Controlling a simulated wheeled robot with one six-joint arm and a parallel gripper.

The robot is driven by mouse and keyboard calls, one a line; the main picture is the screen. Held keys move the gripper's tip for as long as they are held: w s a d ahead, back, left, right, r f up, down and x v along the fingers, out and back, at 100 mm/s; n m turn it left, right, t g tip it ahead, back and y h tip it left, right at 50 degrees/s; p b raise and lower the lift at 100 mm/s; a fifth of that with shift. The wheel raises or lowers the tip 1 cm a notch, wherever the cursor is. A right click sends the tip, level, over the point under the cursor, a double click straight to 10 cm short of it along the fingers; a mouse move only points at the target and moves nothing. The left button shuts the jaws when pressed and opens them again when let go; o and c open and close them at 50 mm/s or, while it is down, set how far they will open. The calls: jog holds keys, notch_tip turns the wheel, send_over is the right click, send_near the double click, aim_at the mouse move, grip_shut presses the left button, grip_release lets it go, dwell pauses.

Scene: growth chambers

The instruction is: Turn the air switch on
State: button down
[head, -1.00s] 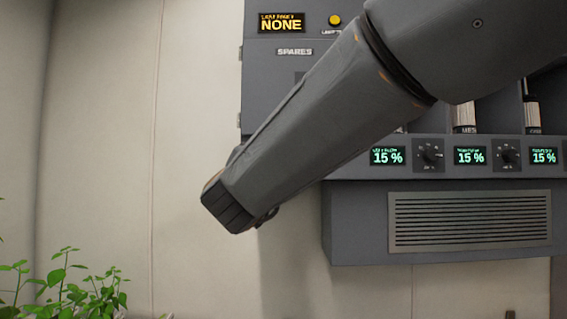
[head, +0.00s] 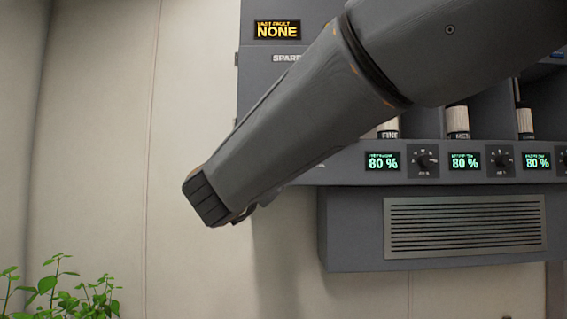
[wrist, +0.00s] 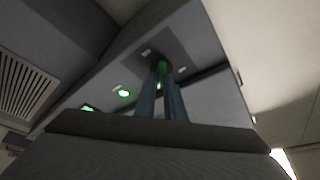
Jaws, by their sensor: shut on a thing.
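In the wrist view, my gripper (wrist: 160,72) reaches up to a dark square plate on the grey panel. Its two narrow fingers are close together on a small green-lit part, which appears to be the air switch (wrist: 161,67). Pale marks show on the plate beside it; I cannot read them. The switch's exact position is mostly hidden by the fingers. In the head view my arm covers the switch and my gripper.
In the head view, displays reading 80 % (head: 382,161) and dark knobs (head: 425,161) line the cabinet above a vent grille (head: 465,227). A fault display (head: 277,30) reads NONE. Green plants (head: 65,292) stand at lower left. In the wrist view, a green lamp (wrist: 124,93) glows beside the fingers.

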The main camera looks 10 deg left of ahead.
jog(key=c, duration=1.8)
grip_release()
jog(key=shift+c, duration=0.2)
jog(key=b+v, duration=0.1)
jog(key=v, duration=0.7)
jog(key=shift+b, duration=0.4)
jog(key=shift+w, duration=0.2)
